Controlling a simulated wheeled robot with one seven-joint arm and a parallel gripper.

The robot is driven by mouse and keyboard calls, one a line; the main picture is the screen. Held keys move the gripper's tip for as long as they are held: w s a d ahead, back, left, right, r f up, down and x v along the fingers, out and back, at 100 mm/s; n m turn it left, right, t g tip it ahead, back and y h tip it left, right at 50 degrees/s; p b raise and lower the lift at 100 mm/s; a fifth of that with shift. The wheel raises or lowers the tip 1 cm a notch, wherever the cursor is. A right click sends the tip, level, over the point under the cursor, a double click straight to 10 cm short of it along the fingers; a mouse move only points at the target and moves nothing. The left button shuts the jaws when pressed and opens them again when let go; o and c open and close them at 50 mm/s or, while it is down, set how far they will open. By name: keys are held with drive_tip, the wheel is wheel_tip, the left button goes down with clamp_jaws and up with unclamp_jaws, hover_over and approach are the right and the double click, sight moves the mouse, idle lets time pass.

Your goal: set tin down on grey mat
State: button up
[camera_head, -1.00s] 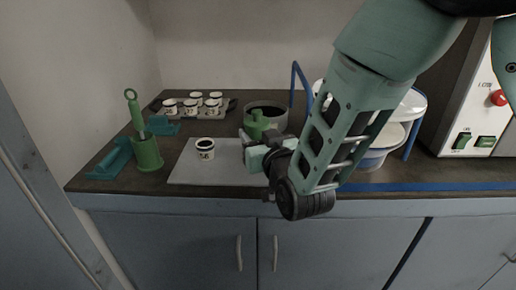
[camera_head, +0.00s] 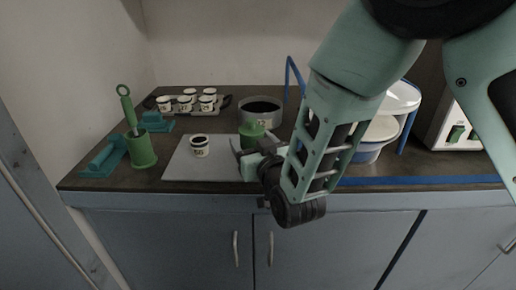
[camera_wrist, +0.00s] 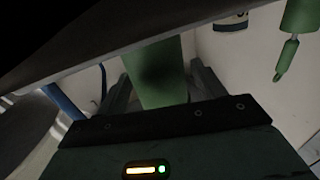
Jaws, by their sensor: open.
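A small white tin (camera_head: 199,146) with a dark rim and a number label stands upright on the grey mat (camera_head: 186,172). The tin also shows partly at the top of the wrist view (camera_wrist: 231,22). My gripper (camera_head: 243,150) is open, low by the mat's right side and to the right of the tin, apart from it. A green cylinder-shaped object (camera_head: 252,132) is by my gripper. In the wrist view it shows between the two fingers (camera_wrist: 160,88); whether they touch it I cannot tell. My gripper and arm hide part of the mat's right side.
A round grey pot (camera_head: 262,108) stands behind the green object. Several similar tins sit on a dark tray (camera_head: 226,101) at the back. A green holder (camera_head: 140,150) with a handled tool and teal blocks (camera_head: 103,161) are at left. A blue-framed rack with white bowls (camera_head: 375,133) is at right.

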drive_tip(key=v, duration=0.9)
drive_tip(key=shift+s+r, duration=0.25)
drive_tip(key=shift+p+v, duration=1.3)
drive_tip(key=shift+p, duration=1.3)
drive_tip(key=shift+f, duration=0.2)
drive_tip(key=shift+w, duration=0.1)
